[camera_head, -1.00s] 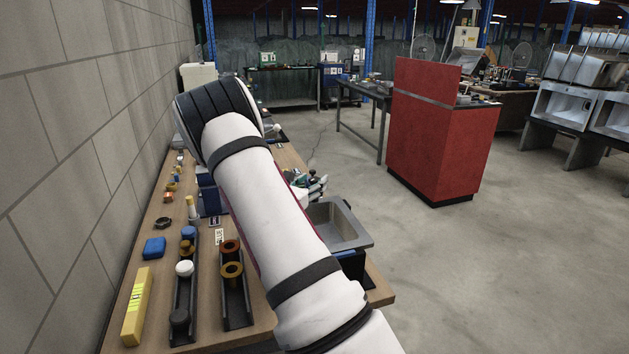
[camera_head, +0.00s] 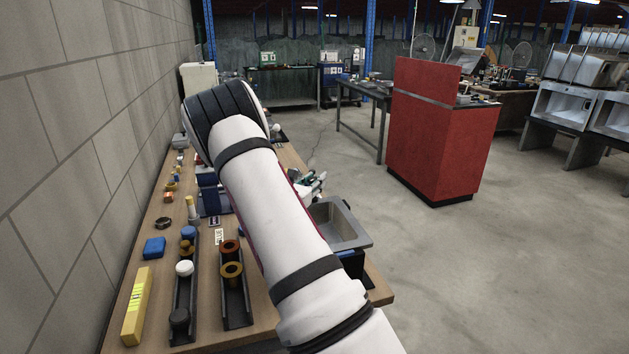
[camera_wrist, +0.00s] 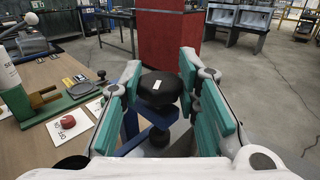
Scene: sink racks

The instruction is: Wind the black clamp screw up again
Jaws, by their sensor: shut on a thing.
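The black clamp screw has a round black knob (camera_wrist: 160,88) with a small white mark on top, in the middle of the wrist view. It stands over a blue clamp frame (camera_wrist: 158,138), with a dark round part below. My gripper (camera_wrist: 160,74) has its teal-padded fingers on the left and right of the knob and is shut on it. In the head view my arm hides the knob and most of the gripper; a blue body (camera_head: 208,198) shows left of the arm.
A metal sink basin (camera_head: 340,222) is right of my arm. Two dark racks with round pieces, a blue block (camera_head: 154,247) and a yellow level (camera_head: 136,305) lie on the bench. In the wrist view, a red piece (camera_wrist: 68,121) sits on a white card near a green tool.

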